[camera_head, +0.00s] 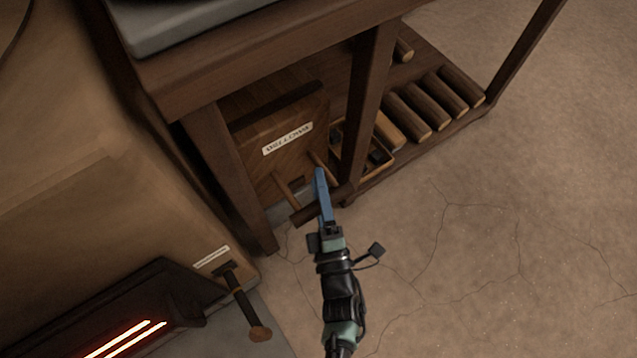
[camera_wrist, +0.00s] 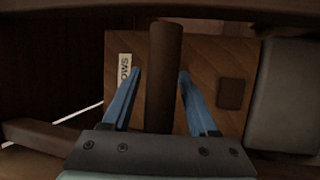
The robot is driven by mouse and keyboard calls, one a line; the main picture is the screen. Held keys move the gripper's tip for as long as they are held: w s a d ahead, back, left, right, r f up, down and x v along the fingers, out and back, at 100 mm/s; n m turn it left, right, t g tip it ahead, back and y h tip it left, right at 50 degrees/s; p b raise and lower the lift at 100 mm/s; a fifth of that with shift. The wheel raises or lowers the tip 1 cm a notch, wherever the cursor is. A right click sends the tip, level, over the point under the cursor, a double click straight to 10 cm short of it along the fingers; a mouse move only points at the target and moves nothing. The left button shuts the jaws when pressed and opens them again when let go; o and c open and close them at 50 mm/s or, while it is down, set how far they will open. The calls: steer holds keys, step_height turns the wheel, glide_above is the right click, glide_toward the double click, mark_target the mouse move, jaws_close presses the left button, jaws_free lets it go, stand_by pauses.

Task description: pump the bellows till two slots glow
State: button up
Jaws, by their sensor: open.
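The bellows (camera_head: 285,120) is a brown wooden box with a white label, under the table. Its crossbar handle (camera_head: 301,215) stands out from the front on two wooden rods. My gripper (camera_head: 321,178) is open at the handle, with its blue fingers reaching past the bar. In the wrist view, the handle (camera_wrist: 165,50) runs between the two open fingers (camera_wrist: 160,73), with a gap on each side. The furnace front (camera_head: 90,310) at lower left shows two orange-white glowing slots (camera_head: 138,336); its lower part is cut off by the picture edge.
A table leg (camera_head: 365,120) stands just right of the bellows. A tray (camera_head: 378,160) and several logs (camera_head: 433,98) lie on the low shelf. A dark lever (camera_head: 240,295) with a brown knob sticks out beside the furnace. The cracked floor (camera_head: 500,250) at right is clear.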

steer(key=shift+s, duration=0.15)
steer(key=p+v, duration=0.3)
steer(key=v, duration=0.9)
steer(key=shift+s+f+p, duration=0.2)
steer(key=shift+s+p, duration=0.15)
steer(key=shift+p, duration=0.05)
steer(key=shift+w+d, duration=0.1)
steer(key=shift+d, duration=0.05)
